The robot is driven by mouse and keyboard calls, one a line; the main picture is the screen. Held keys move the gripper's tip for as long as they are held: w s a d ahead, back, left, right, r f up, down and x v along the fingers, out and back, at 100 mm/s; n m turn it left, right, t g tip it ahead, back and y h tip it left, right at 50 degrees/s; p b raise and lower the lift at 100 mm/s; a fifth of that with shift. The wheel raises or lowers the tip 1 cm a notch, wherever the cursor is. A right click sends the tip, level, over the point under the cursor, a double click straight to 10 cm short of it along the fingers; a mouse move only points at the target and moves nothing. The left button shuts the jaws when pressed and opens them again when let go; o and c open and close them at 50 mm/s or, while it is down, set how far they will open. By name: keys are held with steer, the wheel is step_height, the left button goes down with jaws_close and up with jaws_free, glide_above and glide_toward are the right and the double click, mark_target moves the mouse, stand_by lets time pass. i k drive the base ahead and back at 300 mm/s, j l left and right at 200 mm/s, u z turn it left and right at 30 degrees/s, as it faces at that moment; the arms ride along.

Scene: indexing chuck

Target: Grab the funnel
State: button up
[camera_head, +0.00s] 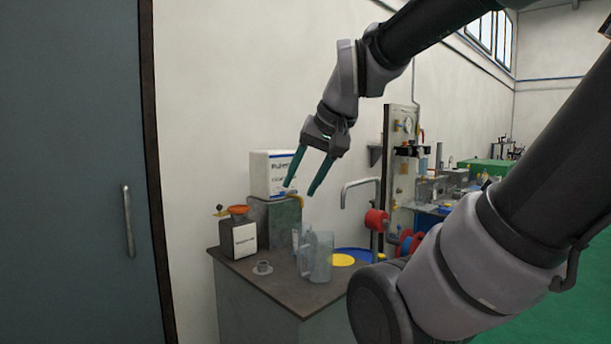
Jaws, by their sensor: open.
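My gripper (300,190) is open and empty, with its two green fingers pointing down. In the picture it is above the bench, in front of the white box and the wall. No thing is plainly a funnel at this size. A yellow round piece (342,260) shows behind the clear jug.
The dark bench top (285,290) also holds a clear jug (317,262), a grey-green block (275,222) and a white box (270,173). A curved metal pipe (358,183) and red reels (376,218) stand to the right. A grey door (75,170) is at left.

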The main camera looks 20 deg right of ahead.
mark_target(239, 214)
steer(key=i+j+z, duration=0.15)
steer(key=z, duration=0.25)
steer(key=j+z, duration=0.35)
steer(key=i+j+z, duration=0.1)
steer(key=j, duration=0.4)
steer(key=i+j+z, duration=0.1)
steer(key=j, duration=0.45)
steer(key=i+j+z, duration=0.15)
steer(key=j, duration=0.35)
steer(key=i+j+z, duration=0.1)
steer(key=j, duration=0.45)
steer(key=i+j, duration=0.1)
steer(key=j, duration=0.25)
steer(key=i+j, duration=0.1)
steer(key=j, duration=0.25)
steer(key=i+j, duration=0.1)
steer(key=j, duration=0.2)
steer(key=i+j, duration=0.1)
steer(key=j, duration=0.25)
